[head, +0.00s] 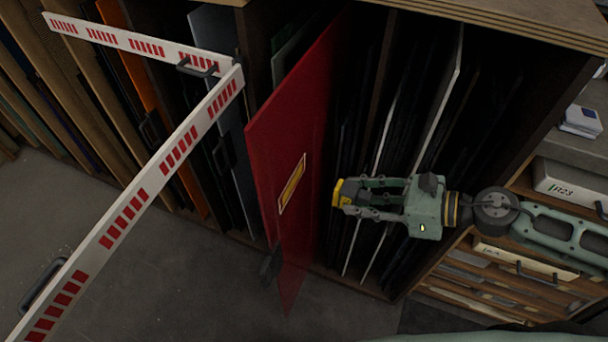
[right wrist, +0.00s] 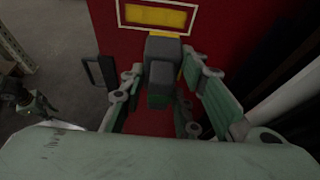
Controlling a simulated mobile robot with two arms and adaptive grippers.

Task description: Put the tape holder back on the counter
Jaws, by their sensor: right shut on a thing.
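My right gripper (head: 345,194) reaches in from the right, in front of the open rack. It is shut on a small dark block with yellow on it, which I take to be the tape holder (head: 339,190). In the right wrist view the block (right wrist: 163,70) sits between the fingers, its far side hidden. The block is close to the red panel; I cannot tell if they touch. A blurred green and dark part at the left of the wrist view may be my left gripper (right wrist: 38,106). The head view does not show it.
A red panel (head: 290,120) with a yellow label sticks out of the rack. A red-and-white barrier (head: 150,190) crosses the left side. A grey counter (head: 585,150) with drawers below is at the right. The grey floor (head: 190,290) is clear.

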